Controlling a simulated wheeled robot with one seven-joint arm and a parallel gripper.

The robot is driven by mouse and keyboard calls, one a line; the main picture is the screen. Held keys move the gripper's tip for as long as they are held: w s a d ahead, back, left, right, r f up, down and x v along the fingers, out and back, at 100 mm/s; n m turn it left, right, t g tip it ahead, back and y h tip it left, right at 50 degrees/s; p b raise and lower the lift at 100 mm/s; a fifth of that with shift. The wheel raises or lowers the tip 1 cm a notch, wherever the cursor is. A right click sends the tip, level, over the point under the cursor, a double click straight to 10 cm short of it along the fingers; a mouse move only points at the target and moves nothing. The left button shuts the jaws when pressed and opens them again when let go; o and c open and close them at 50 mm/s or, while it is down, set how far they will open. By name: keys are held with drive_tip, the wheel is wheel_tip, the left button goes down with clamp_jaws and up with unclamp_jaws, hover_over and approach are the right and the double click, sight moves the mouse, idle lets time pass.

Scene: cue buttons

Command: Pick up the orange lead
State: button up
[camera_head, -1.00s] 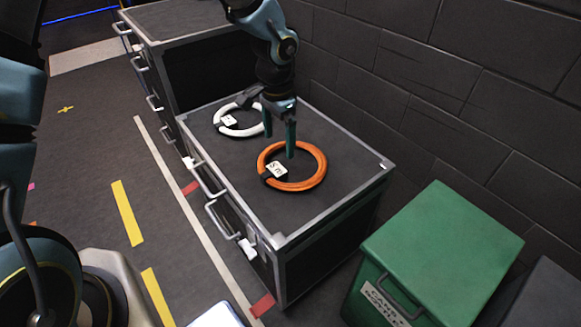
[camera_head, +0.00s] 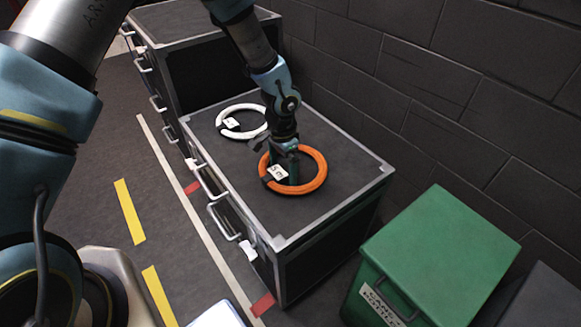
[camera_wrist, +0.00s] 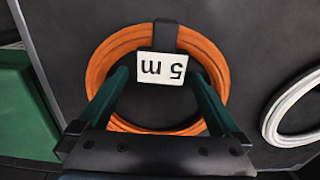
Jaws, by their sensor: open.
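The orange lead (camera_head: 318,170) is a coiled ring lying flat on top of the black flight case (camera_head: 325,205). It has a black strap and a white tag reading "5 m" (camera_wrist: 162,68). My gripper (camera_head: 285,172) is over the coil, pointing down, with its fingers reaching toward the ring. In the wrist view the orange lead (camera_wrist: 105,62) fills the middle. The two green fingers of my gripper (camera_wrist: 163,82) are spread apart, with the tag showing between their tips. I cannot tell whether the fingers touch the coil.
A white coiled lead (camera_head: 262,112) lies behind the orange one; it shows at right in the wrist view (camera_wrist: 285,112). A green bin (camera_head: 440,245) stands at the right. A dark brick wall (camera_head: 460,80) runs behind the case. A taller case (camera_head: 170,18) stands behind.

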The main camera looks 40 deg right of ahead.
drive_tip(key=shift+c, duration=0.4)
clamp_jaws()
idle(0.4)
drive_tip(key=shift+r, duration=0.1)
